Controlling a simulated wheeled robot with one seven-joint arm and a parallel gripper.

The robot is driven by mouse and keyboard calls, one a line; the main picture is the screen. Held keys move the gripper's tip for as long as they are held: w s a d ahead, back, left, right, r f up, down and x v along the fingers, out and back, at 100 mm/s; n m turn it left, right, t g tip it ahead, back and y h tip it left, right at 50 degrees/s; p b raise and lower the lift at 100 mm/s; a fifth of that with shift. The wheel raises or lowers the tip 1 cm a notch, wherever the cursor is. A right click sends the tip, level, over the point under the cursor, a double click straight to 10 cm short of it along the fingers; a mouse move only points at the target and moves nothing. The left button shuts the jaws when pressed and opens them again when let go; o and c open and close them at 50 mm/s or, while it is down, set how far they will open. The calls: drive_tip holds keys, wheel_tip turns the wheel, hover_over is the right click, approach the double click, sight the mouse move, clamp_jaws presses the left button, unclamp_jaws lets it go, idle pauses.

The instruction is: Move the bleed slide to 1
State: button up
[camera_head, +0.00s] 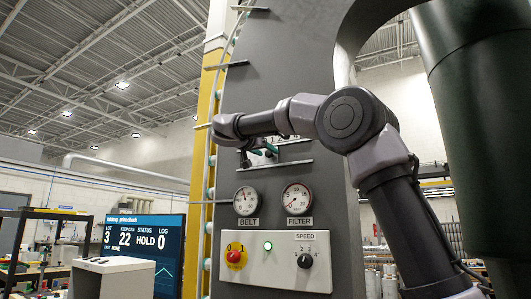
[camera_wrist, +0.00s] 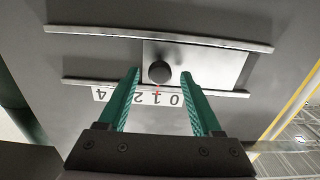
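The bleed slide (camera_wrist: 215,68) is a pale plate between two metal rails, with a round dark knob (camera_wrist: 159,72). A small red pointer (camera_wrist: 158,88) below the knob lines up with the 1 on the white number strip (camera_wrist: 150,98), which appears upside down in the wrist view. The 3 on the strip is hidden by a finger. My gripper (camera_wrist: 161,74) is open, with one green finger on each side of the knob and a visible gap on both sides. In the head view my gripper (camera_head: 263,150) is at the dark panel, and the slide is mostly hidden behind my arm.
Below the slide are the BELT gauge (camera_head: 247,201), the FILTER gauge (camera_head: 297,199) and a control box (camera_head: 276,276) with a red knob, green light and speed dial. The lower rail (camera_wrist: 85,83) runs close to the fingers. A screen (camera_head: 152,245) stands at left.

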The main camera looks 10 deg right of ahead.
drive_tip(key=v, duration=1.1)
drive_tip(key=shift+d, duration=0.1)
drive_tip(key=s+d+f+n+g+y, duration=0.2)
drive_tip(key=s+d+f+g, duration=0.1)
drive_tip(key=d+f, duration=0.55)
drive_tip(key=s+d+f+n+g+y, duration=0.2)
drive_tip(key=s+d+f+g, duration=0.1)
drive_tip(key=d+f, duration=0.55)
drive_tip(key=s+d+f+m+g+y, duration=0.1)
drive_tip(key=s+f+y, duration=0.7)
drive_tip(key=s+f, duration=1)
drive_tip(key=shift+s+d+f+y, duration=0.25)
drive_tip(key=shift+d+f+y, duration=0.1)
drive_tip(key=shift+f, duration=1.45)
